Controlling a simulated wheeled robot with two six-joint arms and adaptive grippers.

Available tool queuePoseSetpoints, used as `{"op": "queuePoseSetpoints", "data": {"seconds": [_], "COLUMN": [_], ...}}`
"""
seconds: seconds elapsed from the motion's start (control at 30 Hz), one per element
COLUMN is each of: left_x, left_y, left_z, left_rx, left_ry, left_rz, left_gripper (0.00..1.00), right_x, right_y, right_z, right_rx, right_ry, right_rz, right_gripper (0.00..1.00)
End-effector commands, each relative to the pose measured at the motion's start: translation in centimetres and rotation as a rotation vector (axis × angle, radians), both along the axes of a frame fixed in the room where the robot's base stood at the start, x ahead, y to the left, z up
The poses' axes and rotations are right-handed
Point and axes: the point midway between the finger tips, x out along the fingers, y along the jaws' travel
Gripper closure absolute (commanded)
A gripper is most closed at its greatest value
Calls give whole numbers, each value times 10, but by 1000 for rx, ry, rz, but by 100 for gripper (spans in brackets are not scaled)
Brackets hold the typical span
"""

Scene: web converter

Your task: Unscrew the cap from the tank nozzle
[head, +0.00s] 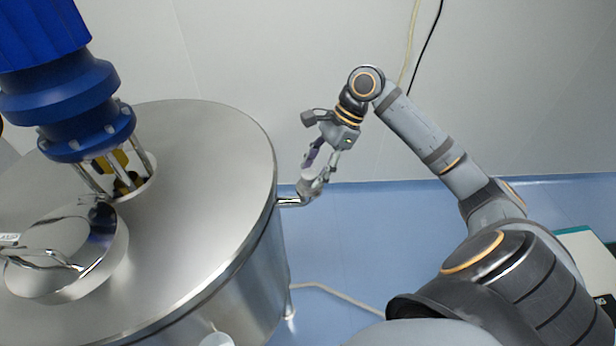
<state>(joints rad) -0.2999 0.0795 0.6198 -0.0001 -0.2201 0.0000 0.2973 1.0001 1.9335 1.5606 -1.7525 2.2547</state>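The steel tank (215,170) fills the left of the head view. Its nozzle (288,202) is a short shiny pipe that sticks out to the right from the tank's upper side. A small pale grey cap (309,184) sits at the nozzle's outer end. My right gripper (316,178) comes down from above, with its fingers on both sides of the cap. The fingers look closed around it, though the contact is small in the picture and partly hidden by the fingers. My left gripper is not in view.
A blue motor (60,90) stands on the tank lid beside a round shiny hatch (65,250). A hose (335,298) lies on the blue floor (365,230). A pale wall (250,60) with hanging cables is behind. A white and green object (588,255) is at the right edge.

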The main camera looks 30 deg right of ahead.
Motion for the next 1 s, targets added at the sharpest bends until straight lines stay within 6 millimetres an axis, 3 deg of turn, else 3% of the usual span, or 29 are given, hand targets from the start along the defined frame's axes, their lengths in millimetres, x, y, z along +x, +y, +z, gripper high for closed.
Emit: {"op": "queuePoseSetpoints", "data": {"seconds": [0.17,0.3,0.43,1.0], "left_x": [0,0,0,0], "left_y": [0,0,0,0], "left_z": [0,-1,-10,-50], "left_rx": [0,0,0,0], "left_ry": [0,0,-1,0], "left_rz": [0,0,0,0], "left_gripper": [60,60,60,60], "right_x": [-1,-4,-5,-5], "right_y": [0,-2,0,0], "right_z": [0,-2,-4,-3], "right_rx": [-2,-13,-8,-4], "right_ry": [1,4,3,0], "right_rz": [-9,-135,-242,-336], "right_gripper": [46,46,46,46]}}
